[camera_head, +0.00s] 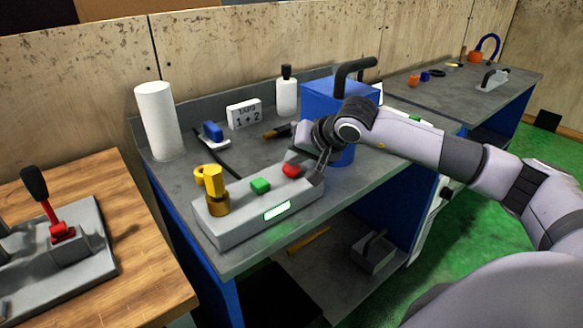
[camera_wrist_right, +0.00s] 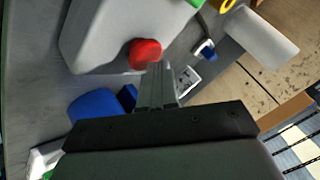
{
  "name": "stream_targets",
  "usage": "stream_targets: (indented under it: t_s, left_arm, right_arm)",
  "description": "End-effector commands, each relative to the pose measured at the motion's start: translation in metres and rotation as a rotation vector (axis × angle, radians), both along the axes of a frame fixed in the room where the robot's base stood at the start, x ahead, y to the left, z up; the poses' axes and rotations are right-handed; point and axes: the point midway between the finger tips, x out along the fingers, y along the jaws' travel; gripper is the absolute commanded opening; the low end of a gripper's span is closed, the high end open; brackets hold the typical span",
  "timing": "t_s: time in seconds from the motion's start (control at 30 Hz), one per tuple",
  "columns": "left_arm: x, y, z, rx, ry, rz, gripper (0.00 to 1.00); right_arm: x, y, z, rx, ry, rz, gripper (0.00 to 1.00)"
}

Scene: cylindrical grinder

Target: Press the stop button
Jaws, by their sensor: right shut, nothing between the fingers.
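The stop button is a red button (camera_head: 291,171) on top of a grey control box (camera_head: 240,231), at its right end. A green button (camera_head: 260,186) and a yellow knob (camera_head: 216,190) stand to its left on the same box. My right gripper (camera_head: 322,172) is shut and empty, with its fingers pointing down just right of the red button. In the right wrist view the fingertips (camera_wrist_right: 155,72) lie close beside the red button (camera_wrist_right: 145,53); I cannot tell whether they touch it. My left gripper is not in view.
The box stands on a grey workbench (camera_head: 180,175) with a white roll (camera_head: 158,120), a "TAPS 1+2" sign (camera_head: 243,114) and a white bottle (camera_head: 287,96). A blue machine block (camera_head: 318,98) stands behind my right gripper. A wooden table (camera_head: 125,215) with a red lever (camera_head: 55,218) is at the left.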

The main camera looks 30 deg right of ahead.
Motion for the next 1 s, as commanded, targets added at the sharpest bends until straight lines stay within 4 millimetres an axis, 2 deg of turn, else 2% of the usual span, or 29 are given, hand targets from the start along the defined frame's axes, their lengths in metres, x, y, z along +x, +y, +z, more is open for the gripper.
stream_targets:
  t_s: [1.0]
  left_arm:
    - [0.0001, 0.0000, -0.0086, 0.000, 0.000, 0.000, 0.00]
  right_arm:
    - [-0.0004, 0.0001, -0.0092, 0.000, 0.003, 0.000, 0.00]
